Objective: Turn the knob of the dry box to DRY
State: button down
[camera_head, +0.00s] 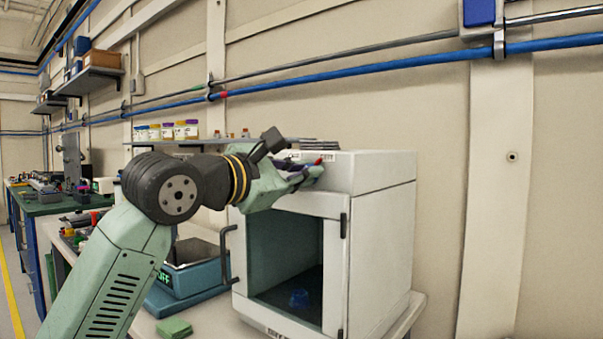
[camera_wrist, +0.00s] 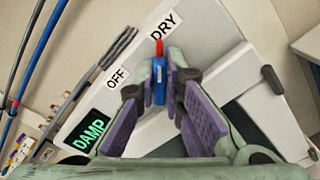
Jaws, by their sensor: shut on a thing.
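The dry box (camera_head: 383,230) is a white cabinet with a dark front opening, standing on a bench at the right of the head view. In the wrist view its knob (camera_wrist: 158,72) is blue with a red pointer (camera_wrist: 159,47). The pointer lies between the OFF label (camera_wrist: 118,76) and the DRY label (camera_wrist: 163,25), nearer DRY. A dark display (camera_wrist: 88,134) reads DAMP in green. My gripper (camera_wrist: 160,88) is shut on the knob, its purple-padded fingers on either side. In the head view my gripper (camera_head: 304,174) is at the box's upper front and hides most of the knob.
A shelf with several jars (camera_head: 167,132) runs along the wall behind. Blue pipe (camera_head: 390,66) crosses the wall above.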

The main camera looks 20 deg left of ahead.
jog(key=c, duration=1.7)
grip_release()
jog(key=v, duration=0.8)
jog(key=shift+r, duration=0.1)
